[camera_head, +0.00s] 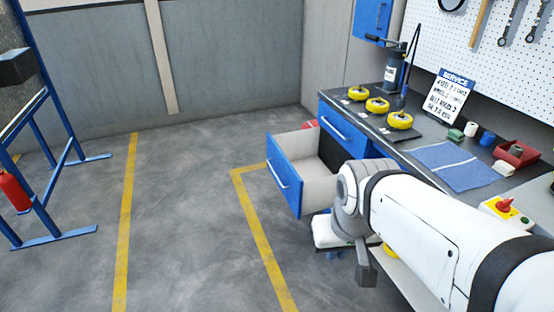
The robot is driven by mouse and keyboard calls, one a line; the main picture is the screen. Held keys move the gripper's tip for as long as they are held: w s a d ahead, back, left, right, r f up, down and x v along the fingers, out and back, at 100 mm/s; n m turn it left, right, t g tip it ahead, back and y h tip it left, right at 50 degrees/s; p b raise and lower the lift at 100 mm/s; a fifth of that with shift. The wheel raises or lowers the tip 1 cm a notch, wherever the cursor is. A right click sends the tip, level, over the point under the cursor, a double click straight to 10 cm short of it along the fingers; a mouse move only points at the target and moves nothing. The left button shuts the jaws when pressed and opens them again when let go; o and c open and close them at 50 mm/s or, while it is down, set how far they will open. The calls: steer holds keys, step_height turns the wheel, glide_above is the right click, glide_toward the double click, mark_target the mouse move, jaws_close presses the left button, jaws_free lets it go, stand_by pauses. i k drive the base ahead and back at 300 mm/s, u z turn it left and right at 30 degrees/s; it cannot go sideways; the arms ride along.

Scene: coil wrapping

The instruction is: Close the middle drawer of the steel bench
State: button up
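The steel bench (466,203) stands along the wall on the right, with a dark top and blue drawer fronts. One drawer (284,178) with a blue front and a pale bar handle is pulled far out, and its light inside shows empty. A blue drawer front (342,127) above and behind it is shut. Whether the open one is the middle drawer cannot be told for sure, as my arm hides the lower front of the bench. My gripper (367,272) shows only in part, low and to the right of the open drawer, apart from its front. Its fingers cannot be made out.
On the bench top are yellow round parts (377,105), a service sign (447,97), a blue cloth (450,166) and a red bin (517,153). A blue frame (52,165) and a red extinguisher (13,190) stand at left. The floor left of the drawer is clear.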

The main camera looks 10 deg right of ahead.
mark_target(307, 185)
steer(key=u, duration=0.35)
steer(key=i, duration=1.15)
steer(key=u, duration=0.6)
